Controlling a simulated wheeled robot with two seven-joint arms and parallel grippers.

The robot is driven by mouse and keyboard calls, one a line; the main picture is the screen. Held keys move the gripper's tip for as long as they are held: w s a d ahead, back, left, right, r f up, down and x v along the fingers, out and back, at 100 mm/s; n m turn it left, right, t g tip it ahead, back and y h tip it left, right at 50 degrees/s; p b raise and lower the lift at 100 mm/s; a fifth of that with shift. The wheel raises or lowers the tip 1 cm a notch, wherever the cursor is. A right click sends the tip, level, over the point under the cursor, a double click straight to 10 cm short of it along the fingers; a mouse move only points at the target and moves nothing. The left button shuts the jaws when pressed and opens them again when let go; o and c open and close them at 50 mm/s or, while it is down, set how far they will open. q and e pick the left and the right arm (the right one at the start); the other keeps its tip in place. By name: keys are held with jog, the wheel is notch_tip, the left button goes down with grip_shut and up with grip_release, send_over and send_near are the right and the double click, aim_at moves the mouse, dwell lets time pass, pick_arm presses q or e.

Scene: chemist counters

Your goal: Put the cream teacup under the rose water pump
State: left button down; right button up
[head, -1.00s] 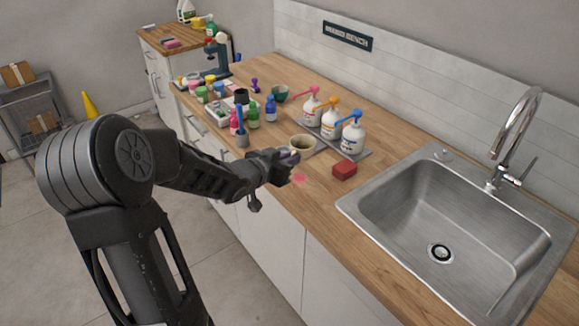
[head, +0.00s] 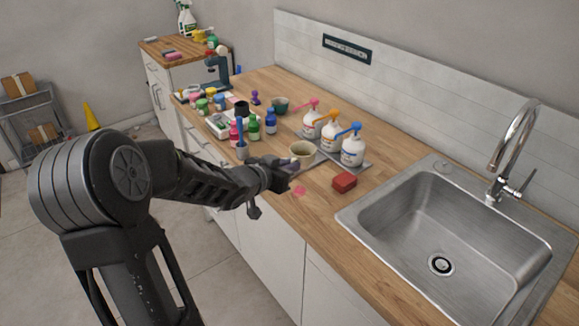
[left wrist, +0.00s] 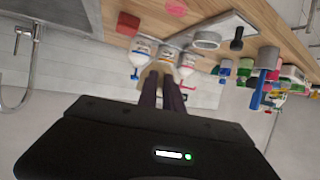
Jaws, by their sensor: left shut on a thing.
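The cream teacup (head: 303,153) is near the front edge of the wooden counter, just in front of the pump bottles. My left gripper (head: 292,165) is at its near left side, shut on it. In the left wrist view my dark fingers (left wrist: 165,92) reach to a pale shape, partly hidden. Three white pump bottles stand in a row behind the cup, with a pink pump (head: 312,104), an orange pump (head: 330,114) and a blue pump (head: 347,131). Their labels are too small to read. I cannot tell whether the cup touches the counter. My right gripper is out of view.
A red block (head: 344,182) lies right of the cup, with a steel sink (head: 440,225) beyond. A pink mark (head: 299,191) is on the counter front.

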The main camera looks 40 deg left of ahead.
pick_arm(q)
jog(key=w+d+f, duration=0.2)
jog(key=d, duration=0.9)
jog(key=w+d+f, duration=0.2)
jog(key=d, duration=1)
jog(key=shift+w+d+f+m+h, duration=0.2)
jog(key=shift+w+f+m+h, duration=0.1)
jog(key=shift+w+h, duration=0.1)
